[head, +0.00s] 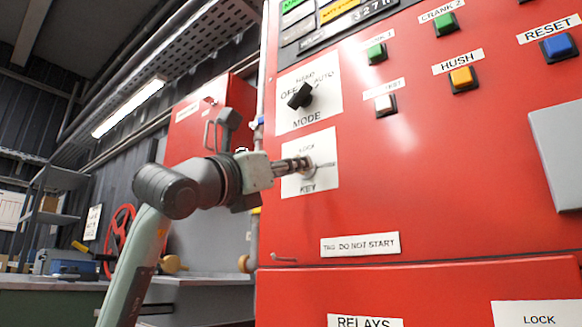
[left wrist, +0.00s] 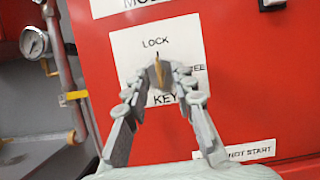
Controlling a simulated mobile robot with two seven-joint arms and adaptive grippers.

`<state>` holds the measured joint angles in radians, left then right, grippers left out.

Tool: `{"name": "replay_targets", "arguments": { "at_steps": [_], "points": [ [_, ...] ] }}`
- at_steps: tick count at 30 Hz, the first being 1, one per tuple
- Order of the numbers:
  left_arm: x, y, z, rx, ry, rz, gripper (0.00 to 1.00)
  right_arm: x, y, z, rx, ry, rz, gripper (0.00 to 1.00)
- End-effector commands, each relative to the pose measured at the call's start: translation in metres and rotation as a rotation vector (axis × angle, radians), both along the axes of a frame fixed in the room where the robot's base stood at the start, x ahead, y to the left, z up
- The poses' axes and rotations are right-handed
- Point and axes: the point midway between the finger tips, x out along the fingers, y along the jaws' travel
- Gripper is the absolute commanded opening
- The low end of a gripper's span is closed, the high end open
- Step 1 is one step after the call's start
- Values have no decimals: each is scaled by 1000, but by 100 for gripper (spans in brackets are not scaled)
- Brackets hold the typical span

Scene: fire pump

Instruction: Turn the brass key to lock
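The brass key (left wrist: 157,73) sits in the white key plate (left wrist: 120,46) on the red panel. In the left wrist view its narrow bow stands about upright, below the word LOCK; FREE is printed to its right and KEY below. My left gripper (left wrist: 159,82) faces the plate, with one finger on each side of the key. Gaps show between the fingers and the key, so it looks open around it and not clamped. In the head view the left gripper (head: 303,165) reaches the key plate (head: 327,148) from the left and mostly hides the key. My right gripper is not in view.
Above the key plate is the black MODE knob (head: 300,95). Push buttons, including yellow HUSH (head: 462,78) and blue RESET (head: 558,46), are to the right. A grey box (head: 560,150) juts out at the far right. A gauge (left wrist: 33,42) and pipe stand left of the panel.

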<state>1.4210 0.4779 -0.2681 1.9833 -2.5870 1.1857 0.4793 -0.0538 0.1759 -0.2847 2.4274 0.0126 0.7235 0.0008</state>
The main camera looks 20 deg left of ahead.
Motion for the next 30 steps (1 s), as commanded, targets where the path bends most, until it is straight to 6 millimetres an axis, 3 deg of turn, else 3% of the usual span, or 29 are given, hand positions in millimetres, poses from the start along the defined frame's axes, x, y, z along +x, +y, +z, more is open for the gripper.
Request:
{"name": "replay_targets", "arguments": {
  "at_steps": [5,15,21,30],
  "points": [
    [-10,4,-4,0,-2,1,25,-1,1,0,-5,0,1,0],
    [-70,26,-31,1,-1,3,25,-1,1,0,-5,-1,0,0],
    [-96,35,-42,0,-1,1,25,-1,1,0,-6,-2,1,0],
    [-105,37,-46,0,0,0,25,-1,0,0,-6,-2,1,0]
  ]
}}
